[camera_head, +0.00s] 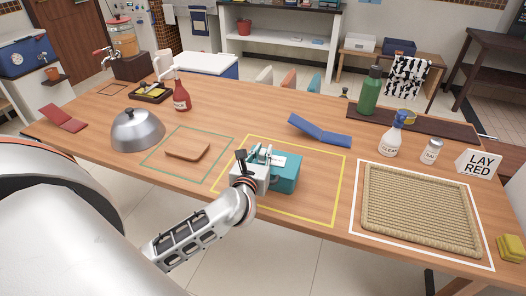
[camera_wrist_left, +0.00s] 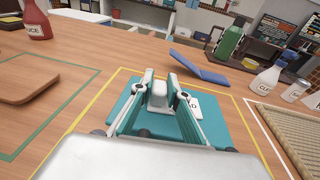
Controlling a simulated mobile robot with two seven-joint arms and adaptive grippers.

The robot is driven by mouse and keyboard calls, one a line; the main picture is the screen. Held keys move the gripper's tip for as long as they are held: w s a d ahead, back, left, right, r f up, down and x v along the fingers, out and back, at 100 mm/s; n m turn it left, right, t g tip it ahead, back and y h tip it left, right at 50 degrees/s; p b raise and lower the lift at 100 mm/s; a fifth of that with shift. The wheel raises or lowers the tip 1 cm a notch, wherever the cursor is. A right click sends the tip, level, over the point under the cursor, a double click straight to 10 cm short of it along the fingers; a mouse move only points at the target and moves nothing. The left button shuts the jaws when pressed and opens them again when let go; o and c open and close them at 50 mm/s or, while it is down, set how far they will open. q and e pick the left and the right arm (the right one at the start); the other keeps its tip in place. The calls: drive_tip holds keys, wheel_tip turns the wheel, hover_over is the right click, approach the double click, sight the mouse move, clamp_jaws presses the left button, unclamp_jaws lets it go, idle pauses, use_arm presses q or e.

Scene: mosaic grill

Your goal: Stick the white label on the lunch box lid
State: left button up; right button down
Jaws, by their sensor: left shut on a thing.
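The lunch box (camera_head: 286,178) is teal and stands inside the yellow outline, with a grey handle at its front. Its teal lid (camera_wrist_left: 213,130) fills the middle of the left wrist view. The white label (camera_wrist_left: 194,103) shows beside the right finger, low over the lid, with dark print partly hidden. A pale upright block stands between the fingers and seems to belong to the label. My left gripper (camera_head: 262,154) is above the lid, shut on this piece; it also shows in the left wrist view (camera_wrist_left: 160,92). I cannot tell whether the label touches the lid. My right gripper is not in view.
A wooden board (camera_head: 188,149) lies in the green outline, with a metal dome (camera_head: 138,130) to its left. A blue folded piece (camera_head: 319,131) lies behind the box. A woven mat (camera_head: 420,210) and bottles (camera_head: 391,141) are at right. Bare tabletop lies around the box.

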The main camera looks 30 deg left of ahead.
use_arm(q)
drive_tip(key=shift+f, duration=0.1)
idle(0.3)
drive_tip(key=o, duration=1)
drive_tip(key=o, duration=0.5)
drive_tip(key=shift+o, duration=0.2)
